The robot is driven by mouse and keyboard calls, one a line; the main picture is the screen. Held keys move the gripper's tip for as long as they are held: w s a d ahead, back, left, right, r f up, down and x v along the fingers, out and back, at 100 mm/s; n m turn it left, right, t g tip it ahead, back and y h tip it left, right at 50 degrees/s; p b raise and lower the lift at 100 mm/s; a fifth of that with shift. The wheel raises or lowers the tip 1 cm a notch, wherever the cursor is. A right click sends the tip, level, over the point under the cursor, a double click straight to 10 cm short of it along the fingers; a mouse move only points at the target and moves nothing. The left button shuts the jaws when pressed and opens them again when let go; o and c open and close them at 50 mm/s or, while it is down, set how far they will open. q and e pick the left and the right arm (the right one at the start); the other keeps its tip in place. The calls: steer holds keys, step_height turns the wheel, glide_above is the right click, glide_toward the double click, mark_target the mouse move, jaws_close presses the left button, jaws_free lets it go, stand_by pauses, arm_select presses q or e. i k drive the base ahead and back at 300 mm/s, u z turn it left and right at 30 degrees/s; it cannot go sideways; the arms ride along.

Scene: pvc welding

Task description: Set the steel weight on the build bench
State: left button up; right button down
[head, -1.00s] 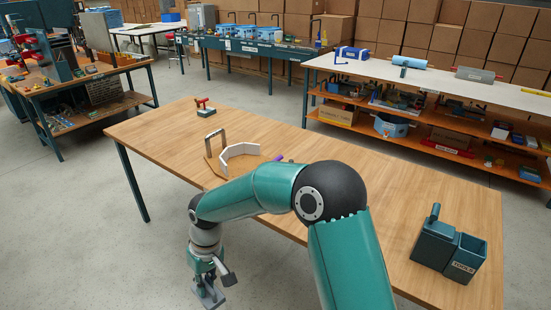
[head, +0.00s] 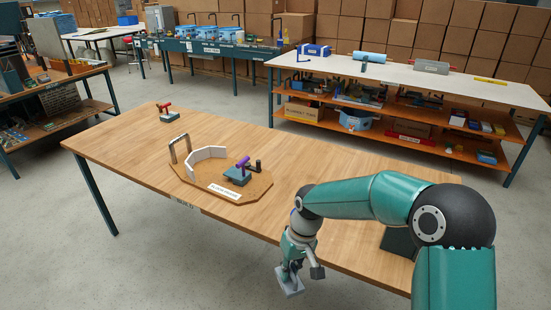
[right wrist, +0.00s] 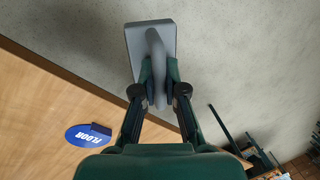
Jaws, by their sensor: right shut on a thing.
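The steel weight is a grey block with a loop handle. My right gripper (head: 294,262) is shut on that handle, and the steel weight (head: 290,284) hangs below it in the head view. In the right wrist view the steel weight (right wrist: 132,48) shows beyond the fingers, against the grey floor just off the bench edge. The build bench (head: 130,150) is a wooden-topped table, and the weight is outside its front edge, apart from the top. My left gripper is not in view.
An octagonal board (head: 256,186) on the bench carries white curved pieces, a metal arch and a purple-handled clamp. A red-handled tool (head: 167,115) stands at the far left corner. My right arm partly hides a dark caddy (head: 398,243). Bare bench top lies right of the board.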

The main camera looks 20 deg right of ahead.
mark_target(352, 232)
steer(key=z, duration=0.6)
steer(key=i, duration=1.05)
steer(key=u, duration=0.05)
steer(key=k, duration=0.9)
steer(key=z, duration=0.15)
steer(key=i, duration=0.9)
steer(key=u, duration=0.05)
